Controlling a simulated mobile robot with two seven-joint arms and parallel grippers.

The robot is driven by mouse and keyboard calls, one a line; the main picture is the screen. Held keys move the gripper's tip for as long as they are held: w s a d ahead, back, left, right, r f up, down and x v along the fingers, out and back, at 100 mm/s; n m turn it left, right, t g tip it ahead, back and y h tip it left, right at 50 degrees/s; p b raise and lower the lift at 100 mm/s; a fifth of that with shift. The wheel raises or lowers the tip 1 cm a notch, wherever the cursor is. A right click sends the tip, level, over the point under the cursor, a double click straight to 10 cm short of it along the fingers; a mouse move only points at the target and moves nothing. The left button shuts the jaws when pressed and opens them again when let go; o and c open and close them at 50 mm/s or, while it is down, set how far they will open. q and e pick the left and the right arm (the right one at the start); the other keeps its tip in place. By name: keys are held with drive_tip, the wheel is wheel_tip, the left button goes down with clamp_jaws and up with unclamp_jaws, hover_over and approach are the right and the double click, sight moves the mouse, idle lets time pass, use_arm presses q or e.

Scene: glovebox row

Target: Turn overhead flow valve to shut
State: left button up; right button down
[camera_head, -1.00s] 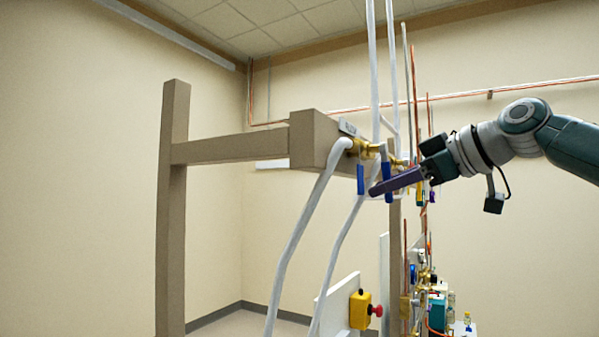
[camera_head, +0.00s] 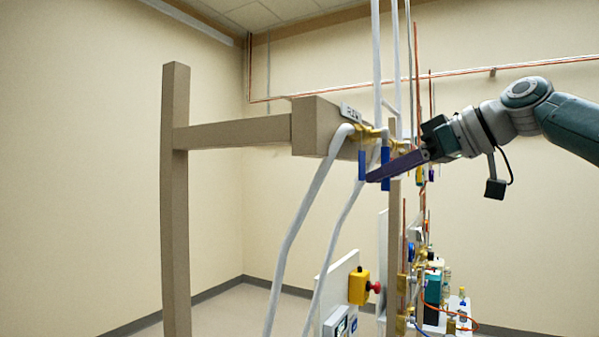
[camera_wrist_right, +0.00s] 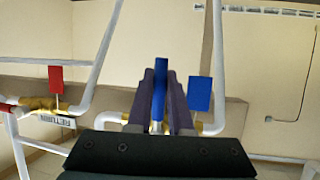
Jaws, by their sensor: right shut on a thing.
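Two blue valve handles hang from brass fittings under the wooden beam, a left one (camera_head: 362,166) and a right one (camera_head: 385,156) in the head view. A small label plate (camera_head: 350,112) sits on the beam by these fittings. My right gripper (camera_head: 370,179) comes from the right, its purple fingers crossing the right handle. In the wrist view the fingers are closed around a blue handle (camera_wrist_right: 160,85), standing between them. Another blue handle (camera_wrist_right: 199,93) is free to the right of the fingers. My left gripper is not in view.
White hoses (camera_head: 305,215) run down from the fittings, and vertical pipes rise behind. A red handle (camera_wrist_right: 56,79) with a RETURN label (camera_wrist_right: 52,119) is at the wrist view's left. The left side is free.

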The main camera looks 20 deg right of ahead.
drive_tip(key=shift+a, duration=0.15)
drive_tip(key=c, duration=0.8)
unclamp_jaws()
drive_tip(key=shift+c, duration=0.2)
drive_tip(key=shift+s+d+b, duration=0.2)
drive_tip(key=shift+b, duration=0.1)
drive_tip(key=b+v, duration=0.6)
drive_tip(key=v, duration=0.3)
drive_tip(key=shift+s+d+r, duration=0.15)
drive_tip(key=shift+s+r, duration=0.05)
